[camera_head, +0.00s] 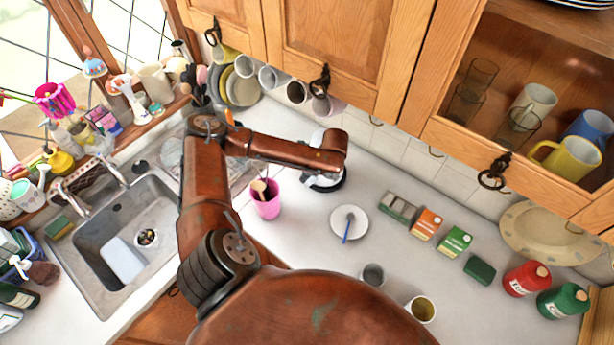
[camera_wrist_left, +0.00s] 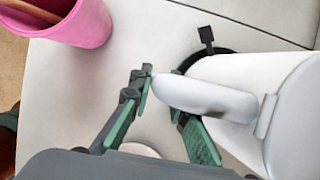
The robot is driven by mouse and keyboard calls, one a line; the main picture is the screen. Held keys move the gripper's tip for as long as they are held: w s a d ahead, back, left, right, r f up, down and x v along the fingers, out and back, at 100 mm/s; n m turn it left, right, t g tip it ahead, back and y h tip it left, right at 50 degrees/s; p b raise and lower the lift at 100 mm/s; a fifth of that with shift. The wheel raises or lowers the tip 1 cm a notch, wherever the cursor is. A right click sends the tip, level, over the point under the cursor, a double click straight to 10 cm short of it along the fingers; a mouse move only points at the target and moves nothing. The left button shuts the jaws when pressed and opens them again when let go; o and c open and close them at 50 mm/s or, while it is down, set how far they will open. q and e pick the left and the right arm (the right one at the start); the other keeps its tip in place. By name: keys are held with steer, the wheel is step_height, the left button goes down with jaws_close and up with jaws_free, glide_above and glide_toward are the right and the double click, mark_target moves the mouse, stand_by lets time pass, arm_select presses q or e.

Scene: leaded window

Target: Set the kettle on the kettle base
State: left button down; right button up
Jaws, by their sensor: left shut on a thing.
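The white kettle (camera_head: 318,137) is partly hidden behind my left arm in the head view. In the left wrist view the kettle (camera_wrist_left: 240,75) fills the right side, with its white handle (camera_wrist_left: 205,97) towards my left gripper (camera_wrist_left: 160,95). The gripper's green fingers are shut on the handle. The black round kettle base (camera_wrist_left: 207,52) with a small tab shows at the kettle's lower end; it also shows as a dark rim (camera_head: 330,187) in the head view. I cannot tell whether the kettle touches the base or hangs just above it. My right gripper is out of view.
A pink cup (camera_head: 266,205) with utensils stands left of the kettle. A white saucer (camera_head: 349,223) with a blue-handled spoon lies to the right. Boxes (camera_head: 427,223) and two mugs stand farther right. The sink (camera_head: 135,235) is at left; cupboards (camera_head: 330,50) overhang the back.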

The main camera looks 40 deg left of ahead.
arm_select(q)
steer(key=shift+w+r, duration=0.15)
steer(key=shift+r, duration=0.05)
steer(key=shift+f, duration=0.1)
steer(key=c, duration=1.8)
jaws_free()
steer(key=shift+s+f, duration=0.2)
steer(key=v, duration=0.7)
steer(key=shift+d+r+b, duration=0.15)
steer(key=shift+r+b, duration=0.2)
steer(key=shift+b, duration=0.05)
